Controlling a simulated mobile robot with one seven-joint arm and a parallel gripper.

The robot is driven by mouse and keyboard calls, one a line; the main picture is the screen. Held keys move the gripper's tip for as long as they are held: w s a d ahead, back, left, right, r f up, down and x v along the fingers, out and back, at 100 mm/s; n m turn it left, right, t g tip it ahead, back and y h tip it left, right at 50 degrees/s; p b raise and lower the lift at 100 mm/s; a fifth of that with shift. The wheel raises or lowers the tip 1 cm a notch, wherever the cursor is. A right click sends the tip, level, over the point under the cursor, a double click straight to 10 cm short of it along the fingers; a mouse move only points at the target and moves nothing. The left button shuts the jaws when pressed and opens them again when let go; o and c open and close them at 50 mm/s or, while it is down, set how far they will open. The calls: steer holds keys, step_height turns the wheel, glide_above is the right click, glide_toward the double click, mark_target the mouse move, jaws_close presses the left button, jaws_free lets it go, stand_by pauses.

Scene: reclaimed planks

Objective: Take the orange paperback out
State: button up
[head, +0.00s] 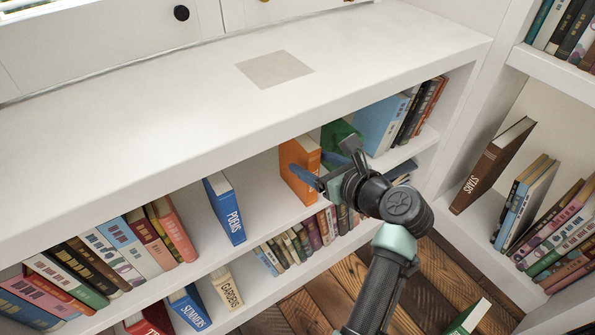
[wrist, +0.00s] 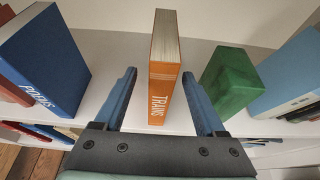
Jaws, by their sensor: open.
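The orange paperback (head: 299,167) stands upright on the upper shelf, its spine facing out. In the wrist view the orange paperback (wrist: 164,88) shows the word TRAINS on its spine and pale page edges on top. My gripper (head: 335,172) is in front of the shelf beside the book. In the wrist view my gripper (wrist: 160,98) is open, with one blue finger on each side of the book. There are gaps between the fingers and the book, and nothing is held.
A blue book marked POEMS (head: 226,210) stands to the left with free shelf between. A green object (wrist: 230,80) stands close to the right, near the right finger. The white shelf top (head: 150,100) lies above the books.

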steer(key=shift+w+a+f, duration=0.25)
steer(key=shift+w+a, duration=0.05)
steer(key=shift+w, duration=0.2)
steer(key=b+x, duration=0.4)
steer(key=shift+f+b, duration=0.25)
steer(key=shift+b, duration=0.15)
steer(key=shift+w+a, duration=0.2)
steer(key=shift+w, duration=0.25)
jaws_close()
steer(key=shift+r, duration=0.1)
